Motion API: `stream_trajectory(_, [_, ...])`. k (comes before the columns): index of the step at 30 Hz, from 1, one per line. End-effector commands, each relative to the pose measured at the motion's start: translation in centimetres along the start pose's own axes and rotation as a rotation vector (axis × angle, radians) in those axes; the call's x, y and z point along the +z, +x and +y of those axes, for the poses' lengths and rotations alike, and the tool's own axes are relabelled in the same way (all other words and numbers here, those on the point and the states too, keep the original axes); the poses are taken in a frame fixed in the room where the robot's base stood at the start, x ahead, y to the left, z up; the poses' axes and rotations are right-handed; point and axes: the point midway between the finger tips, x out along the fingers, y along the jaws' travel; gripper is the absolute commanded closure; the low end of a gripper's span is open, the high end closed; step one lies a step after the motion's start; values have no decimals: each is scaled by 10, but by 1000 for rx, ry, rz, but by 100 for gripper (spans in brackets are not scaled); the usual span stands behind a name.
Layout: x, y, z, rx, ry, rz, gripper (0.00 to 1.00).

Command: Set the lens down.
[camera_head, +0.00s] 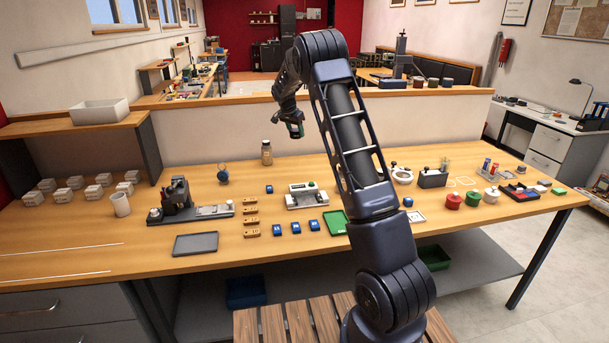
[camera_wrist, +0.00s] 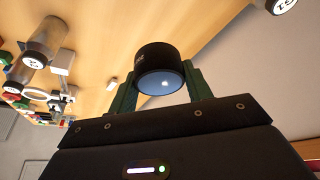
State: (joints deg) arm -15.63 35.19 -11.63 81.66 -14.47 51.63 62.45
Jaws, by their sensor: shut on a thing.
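The lens (camera_wrist: 160,72) is a short black cylinder with a bluish glass face, seen in the wrist view. My gripper (camera_head: 295,128) is shut on it, with a green finger on each side. In the head view my gripper is up in the air above the rear middle of the wooden workbench (camera_head: 130,262), apart from its surface. The lens is small and dark there, and hard to tell from the fingers. The wrist view is strongly tilted.
A glass jar (camera_head: 267,153) stands behind a white-and-grey device (camera_head: 306,195). A black machine (camera_head: 177,198), grey tray (camera_head: 195,244), green tray (camera_head: 336,222), several blue and brown blocks, and red pot (camera_head: 454,201) share the bench.

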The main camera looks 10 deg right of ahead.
Motion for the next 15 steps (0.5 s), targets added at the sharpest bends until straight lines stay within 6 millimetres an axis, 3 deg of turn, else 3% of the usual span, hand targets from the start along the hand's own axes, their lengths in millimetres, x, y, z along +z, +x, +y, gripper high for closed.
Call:
stream_trajectory(3, [-20, 7, 23, -10, -22, 3, 77])
stream_trajectory(7, [-30, 13, 36, -16, -40, 5, 77])
stream_trajectory(11, [-27, 26, 39, -16, -46, 5, 77])
stream_trajectory(15, [-16, 53, 39, -15, -48, 5, 77])
